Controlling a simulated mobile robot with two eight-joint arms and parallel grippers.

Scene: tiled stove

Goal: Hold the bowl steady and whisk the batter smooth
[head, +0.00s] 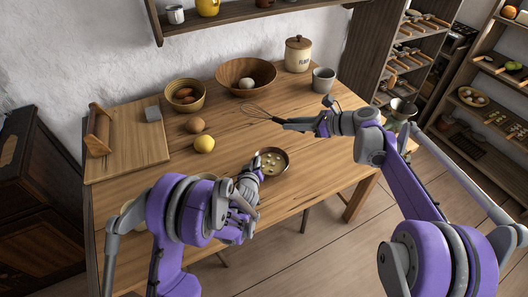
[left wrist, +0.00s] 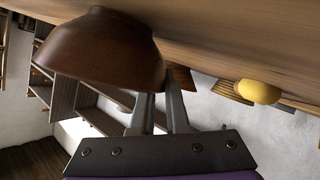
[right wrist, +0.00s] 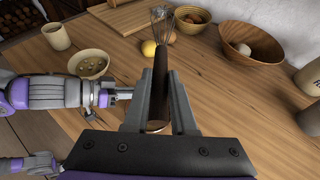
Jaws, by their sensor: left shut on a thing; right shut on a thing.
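The small brown bowl (head: 285,156) stands near the table's front edge with pale, lumpy batter inside. My left gripper (head: 255,171) is shut on its left side; in the left wrist view the bowl (left wrist: 100,50) shows its outer wall at the fingers (left wrist: 160,105). My right gripper (head: 318,124) is shut on the dark handle of the whisk (head: 292,123). Its wire loops point left, above the table, behind the bowl and apart from it. In the right wrist view the whisk (right wrist: 160,75) stands between the fingers.
A lemon (head: 204,144), an egg (head: 195,125), an egg bowl (head: 185,106), a large wooden bowl (head: 232,72), a flour jar (head: 298,55) and a grey cup (head: 323,79) stand behind. A cutting board (head: 130,150) lies left. A cream bowl (right wrist: 88,64) stands beyond my left arm.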

